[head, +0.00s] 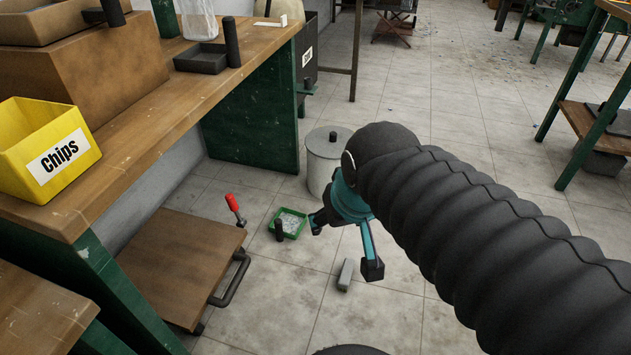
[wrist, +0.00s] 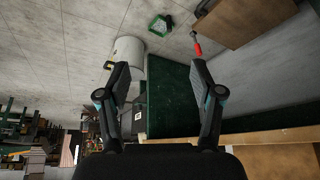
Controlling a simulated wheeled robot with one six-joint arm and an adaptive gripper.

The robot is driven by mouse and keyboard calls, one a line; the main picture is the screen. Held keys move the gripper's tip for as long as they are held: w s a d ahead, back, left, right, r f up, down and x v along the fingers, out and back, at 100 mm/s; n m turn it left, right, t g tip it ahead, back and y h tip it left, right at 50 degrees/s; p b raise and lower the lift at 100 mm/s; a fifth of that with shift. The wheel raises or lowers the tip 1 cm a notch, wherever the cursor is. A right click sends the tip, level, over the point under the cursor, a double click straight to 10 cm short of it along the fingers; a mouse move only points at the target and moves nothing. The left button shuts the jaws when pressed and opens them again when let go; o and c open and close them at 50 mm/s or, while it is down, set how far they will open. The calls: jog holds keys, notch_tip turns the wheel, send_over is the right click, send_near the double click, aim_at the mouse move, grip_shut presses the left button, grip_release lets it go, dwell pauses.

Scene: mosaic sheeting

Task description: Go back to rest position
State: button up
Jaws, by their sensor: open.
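My gripper (head: 344,246) is open and empty, its two fingers spread apart. In the head view it hangs over the tiled floor at the end of my black ribbed arm, right of a green tray and in front of a white bin (head: 322,165). In the wrist view the open fingers (wrist: 159,78) show with nothing between them. That view is upside down, with the floor at the top. What is directly beneath the gripper is partly hidden.
A green tray (head: 288,224), a grey block (head: 345,274) and a red-handled tool (head: 234,207) are low near my gripper. A wooden platform cart (head: 180,265) stands left. A workbench (head: 190,100) holds a yellow Chips bin (head: 40,150). Floor behind is open.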

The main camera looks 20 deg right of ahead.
jog(key=shift+s+a+r, duration=0.1)
jog(key=shift+s+a, duration=0.05)
jog(key=shift+s, duration=1.3)
